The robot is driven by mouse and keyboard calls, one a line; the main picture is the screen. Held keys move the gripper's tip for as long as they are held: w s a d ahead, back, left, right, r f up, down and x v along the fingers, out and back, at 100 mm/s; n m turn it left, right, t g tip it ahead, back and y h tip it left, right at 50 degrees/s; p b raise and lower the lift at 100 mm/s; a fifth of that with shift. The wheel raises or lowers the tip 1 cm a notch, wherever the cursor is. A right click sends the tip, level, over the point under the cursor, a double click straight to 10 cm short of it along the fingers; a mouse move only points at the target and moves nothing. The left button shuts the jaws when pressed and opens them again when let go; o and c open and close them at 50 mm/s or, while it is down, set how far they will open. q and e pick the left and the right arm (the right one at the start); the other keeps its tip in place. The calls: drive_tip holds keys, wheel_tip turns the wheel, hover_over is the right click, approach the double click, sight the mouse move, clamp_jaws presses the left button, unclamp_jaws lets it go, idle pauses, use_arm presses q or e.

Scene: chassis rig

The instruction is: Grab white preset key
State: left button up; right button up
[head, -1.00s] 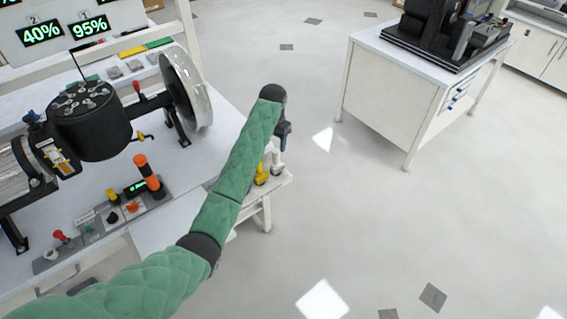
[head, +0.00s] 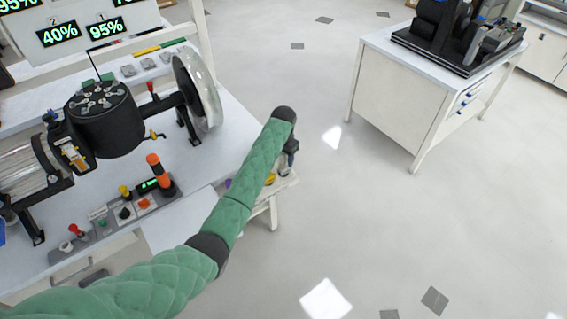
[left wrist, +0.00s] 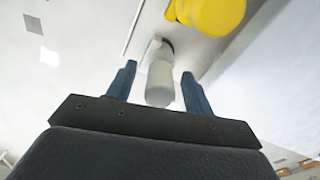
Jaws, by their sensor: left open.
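The white preset key (left wrist: 160,82) is a pale, rounded upright piece. In the left wrist view it stands between the two blue fingers of my left gripper (left wrist: 158,70), with a gap visible on each side. The gripper is open. In the head view my left gripper (head: 289,158) is over the small side stand, and the white key is mostly hidden there. A yellow key (left wrist: 212,12) is close by at the top right of the wrist view; it also shows in the head view (head: 270,179). My right gripper is not in view.
The small white stand (head: 262,196) holds the keys, partly behind my arm; a purple piece (head: 228,183) is at its left. The workbench (head: 215,150) with a black rig (head: 104,122) is on the left. A white cabinet (head: 395,100) stands at the right. Open floor lies between.

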use_arm(q)
drive_tip(key=shift+f, duration=0.3)
drive_tip(key=c, duration=1)
clamp_jaws()
drive_tip(key=shift+r, duration=0.1)
